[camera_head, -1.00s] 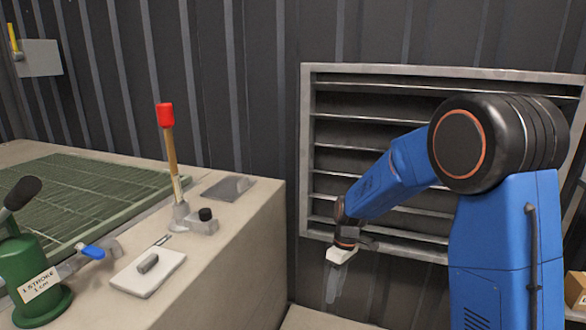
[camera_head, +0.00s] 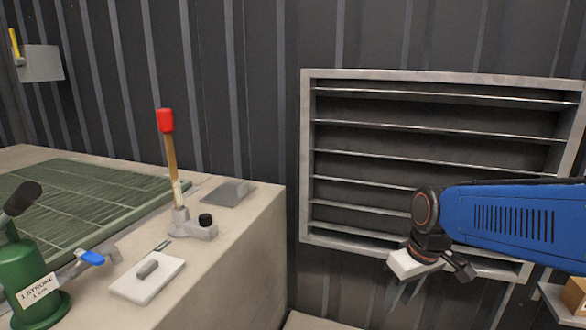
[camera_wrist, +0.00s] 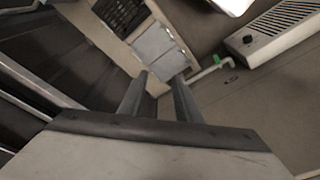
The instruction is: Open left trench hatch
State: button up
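In the wrist view, two grey flat panels lie side by side in a pale surface beyond my fingertips, an upper one (camera_wrist: 153,43) and a lower one (camera_wrist: 168,64). They look like hatch covers, but I cannot tell for sure which is the left trench hatch. No trench hatch is clearly visible in the head view. My gripper (camera_wrist: 159,78) has its two fingers apart with nothing between them. In the head view my gripper (camera_head: 402,288) hangs in front of the louvre's lower edge, pointing down, away from the bench.
A pale bench (camera_head: 240,260) at left carries a green hand pump (camera_head: 35,285), a red-topped lever (camera_head: 168,150), a white plate (camera_head: 148,278) and a green grating (camera_head: 75,200). A louvred vent (camera_head: 390,155) is on the wall. A white vented box (camera_wrist: 280,30) shows in the wrist view.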

jog(key=s+d+r+m+t, duration=0.1)
jog(key=s+d+m, duration=0.1)
jog(key=s, duration=0.4)
jog(key=s+d+m+t+h, duration=0.1)
jog(key=s+d+m+t, duration=0.1)
jog(key=s, duration=0.4)
jog(key=shift+s+d+r, duration=0.25)
jog(key=shift+d+r, duration=0.15)
jog(key=shift+d, duration=0.05)
jog(key=w+a+f+n+g+y, duration=0.1)
jog(key=w+a+f+n+g, duration=0.1)
jog(key=w+a+f+n, duration=0.5)
jog(key=w+a+f+g, duration=0.2)
jog(key=w+a+f, duration=0.35)
jog(key=w, duration=0.65)
jog(key=w+a+f+n+g, duration=0.1)
jog(key=w+a+f+n, duration=0.25)
jog(key=a+f, duration=0.45)
jog(key=a+f+n, duration=0.1)
jog(key=a+f, duration=0.1)
jog(key=f, duration=0.8)
jog(key=s+a+f+n+g, duration=0.1)
jog(key=a+f, duration=0.1)
jog(key=f, duration=0.9)
jog(key=s+a+f+n+g, duration=0.1)
jog(key=a+f, duration=0.1)
jog(key=f, duration=0.9)
jog(key=shift+a, duration=0.35)
